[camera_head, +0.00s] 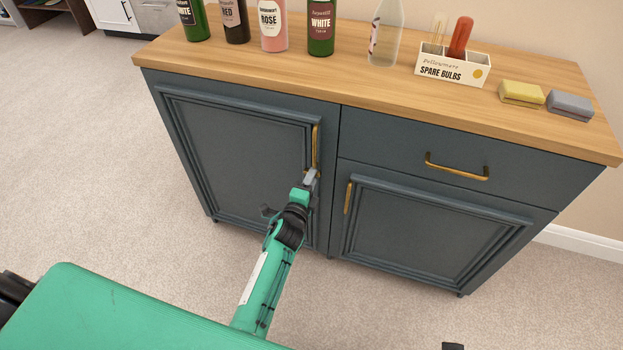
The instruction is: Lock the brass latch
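A dark blue cabinet (220,150) with a wooden top has a left door, a right door and a drawer. An upright brass bar handle (315,146) is on the right edge of the left door.
A brass handle (348,198) is on the right door, and another (456,168) is on the drawer. Several bottles, a spare bulbs box (452,68), a yellow sponge (521,94) and a grey sponge (569,105) stand on top. The carpet left of the cabinet is clear.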

